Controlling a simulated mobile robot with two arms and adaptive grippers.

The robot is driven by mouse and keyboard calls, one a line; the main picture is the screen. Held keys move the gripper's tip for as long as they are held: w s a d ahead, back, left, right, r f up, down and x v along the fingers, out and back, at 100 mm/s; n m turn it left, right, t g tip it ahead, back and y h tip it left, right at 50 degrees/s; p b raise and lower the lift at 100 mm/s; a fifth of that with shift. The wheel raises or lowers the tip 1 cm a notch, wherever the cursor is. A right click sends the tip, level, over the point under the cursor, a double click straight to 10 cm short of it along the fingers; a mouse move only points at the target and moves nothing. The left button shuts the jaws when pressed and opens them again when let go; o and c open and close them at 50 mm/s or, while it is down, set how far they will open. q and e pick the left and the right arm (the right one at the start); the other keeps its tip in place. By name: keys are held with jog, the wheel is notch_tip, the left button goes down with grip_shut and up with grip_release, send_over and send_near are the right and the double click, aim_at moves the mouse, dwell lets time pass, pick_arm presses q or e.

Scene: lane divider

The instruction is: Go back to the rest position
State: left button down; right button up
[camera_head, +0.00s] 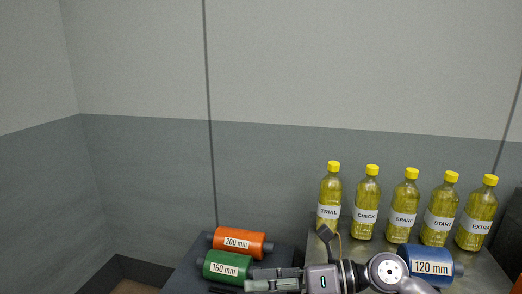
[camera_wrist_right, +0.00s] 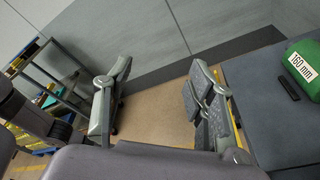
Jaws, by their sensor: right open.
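My right gripper (camera_head: 262,284) is low in the head view, its fingers pointing left, just below the green 160 mm roller (camera_head: 228,265). In the right wrist view, the two fingers of the gripper (camera_wrist_right: 160,98) stand wide apart with only floor and wall between them. It holds nothing. The green roller also shows at the right edge of that view (camera_wrist_right: 304,64). My left gripper is in neither view.
An orange 200 mm roller (camera_head: 242,243) lies behind the green one on a dark surface. A blue 120 mm roller (camera_head: 432,263) lies right of my wrist. Several yellow-capped bottles, including TRIAL (camera_head: 329,197), stand behind my arm. A shelf rack (camera_wrist_right: 55,75) shows far left.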

notch_tip(320, 180, up, 6)
jog(key=m+t+y, duration=0.4)
jog(key=m+t, duration=0.2)
jog(key=m, duration=0.1)
jog(key=w+d+m+t+h, duration=0.4)
jog(key=d+m+t, duration=0.1)
jog(key=m+t, duration=0.5)
jog(key=s+d+f+m+g+h, duration=0.2)
jog(key=d+f+m+h, duration=1.2)
jog(key=m, duration=0.5)
jog(key=s+d+f+m+g+h, duration=0.1)
jog(key=s+f+m+g, duration=0.2)
jog(key=s+f+g, duration=0.55)
jog(key=s+f+m+g, duration=0.35)
jog(key=s+f, duration=0.65)
jog(key=s, duration=0.5)
notch_tip(320, 180, down, 28)
jog(key=s+r+g, duration=0.1)
jog(key=s+g, duration=0.1)
jog(key=s, duration=0.1)
jog(key=s+d+f+g, duration=0.1)
jog(key=s+d+f, duration=0.2)
jog(key=s+f, duration=1.2)
jog(key=shift+s+n+h+p, duration=0.35)
jog(key=shift+s+p, duration=0.1)
jog(key=shift+s, duration=0.1)
